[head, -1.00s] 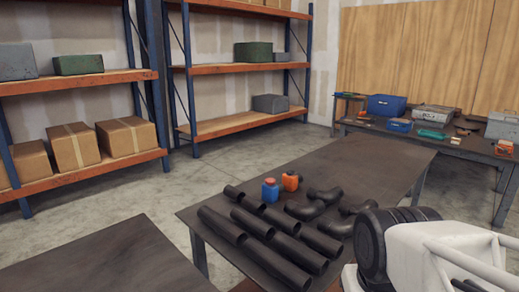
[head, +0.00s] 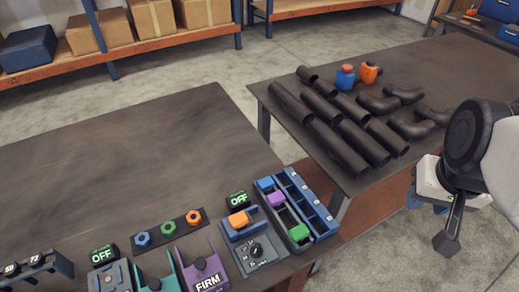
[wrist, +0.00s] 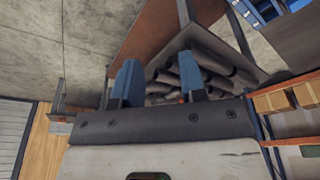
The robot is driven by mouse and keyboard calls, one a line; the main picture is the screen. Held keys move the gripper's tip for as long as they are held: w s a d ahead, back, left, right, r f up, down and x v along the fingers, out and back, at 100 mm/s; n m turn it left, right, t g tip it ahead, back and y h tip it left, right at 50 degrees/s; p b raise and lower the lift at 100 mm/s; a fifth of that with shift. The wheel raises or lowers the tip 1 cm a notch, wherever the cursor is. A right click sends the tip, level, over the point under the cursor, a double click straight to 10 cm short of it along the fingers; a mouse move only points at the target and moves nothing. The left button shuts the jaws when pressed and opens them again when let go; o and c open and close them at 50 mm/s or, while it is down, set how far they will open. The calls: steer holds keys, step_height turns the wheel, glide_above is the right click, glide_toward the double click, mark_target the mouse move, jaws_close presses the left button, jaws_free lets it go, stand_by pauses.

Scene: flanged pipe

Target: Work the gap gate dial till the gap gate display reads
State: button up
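No label reading gap gate is legible, so I cannot tell for sure which dial and display are the gap gate's. In the head view, a grey panel with a black dial (head: 254,248) stands near the table's right edge, and a small display (head: 238,198) reading OFF in green is behind it. Another display (head: 102,254) reading OFF stands further left, above a blue-grey unit cut by the frame edge. My gripper (wrist: 160,80) shows two blue fingers, apart and empty, in the wrist view. It is away from these panels, on the right side in the head view.
A purple unit (head: 208,281) reads FIRM. Blue trays (head: 318,206) hold purple and green blocks. Blue and orange nuts lie on a dark strip (head: 160,237). Black pipes (head: 345,147) and two bottles (head: 369,73) occupy the other table. The first table's rear (head: 120,150) is clear.

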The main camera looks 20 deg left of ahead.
stand_by(0.6)
steer(key=o, duration=0.4)
steer(key=n+g+h, duration=0.3)
steer(key=n+h, duration=0.1)
steer(key=n, duration=1.4)
glide_toward(256, 248)
steer(key=d, duration=0.1)
steer(key=shift+s+a+f, duration=0.1)
steer(key=shift+a+f, duration=0.25)
steer(key=shift+f, duration=0.3)
steer(key=shift+x, duration=3.9)
steer(key=shift+d, duration=0.1)
